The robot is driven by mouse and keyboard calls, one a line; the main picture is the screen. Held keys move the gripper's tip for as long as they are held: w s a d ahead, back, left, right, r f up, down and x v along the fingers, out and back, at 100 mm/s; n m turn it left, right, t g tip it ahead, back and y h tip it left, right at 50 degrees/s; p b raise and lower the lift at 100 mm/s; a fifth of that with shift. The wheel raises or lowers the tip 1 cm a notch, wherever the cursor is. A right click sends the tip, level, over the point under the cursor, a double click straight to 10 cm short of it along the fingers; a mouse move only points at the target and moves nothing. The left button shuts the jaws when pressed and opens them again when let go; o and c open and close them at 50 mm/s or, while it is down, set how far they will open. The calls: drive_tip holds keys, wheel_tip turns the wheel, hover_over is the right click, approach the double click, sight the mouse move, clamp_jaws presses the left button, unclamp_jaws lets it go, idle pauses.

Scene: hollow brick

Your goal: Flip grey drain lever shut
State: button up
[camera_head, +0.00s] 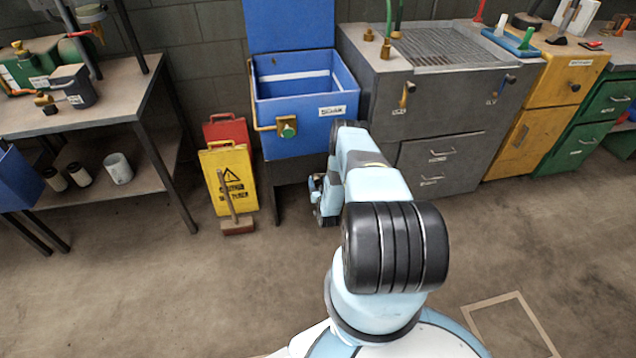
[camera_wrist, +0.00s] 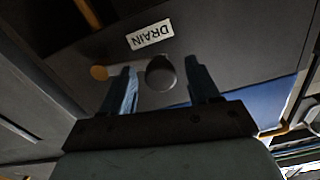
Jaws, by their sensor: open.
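In the wrist view a dark grey rounded lever (camera_wrist: 160,73) stands out from a grey panel, near a white label (camera_wrist: 150,34) that reads DRAIN upside down. My gripper (camera_wrist: 162,78) is open, with one blue finger on each side of the lever. The lever lies between the fingers with visible gaps, and I cannot tell any contact. A brass-coloured round piece (camera_wrist: 98,72) sits left of the left finger. In the head view my arm reaches toward the area between the blue tub and the grey cabinet, and the fingertips cannot be made out.
The blue tub (camera_head: 305,130) with its brass rail stands left of the grey cabinet (camera_head: 440,115), which carries other levers. The floor in front is largely clear.

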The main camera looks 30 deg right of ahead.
drive_tip(key=shift+w+d, duration=0.1)
drive_tip(key=shift+w, duration=0.35)
drive_tip(key=shift+d, duration=0.1)
clamp_jaws()
idle(0.3)
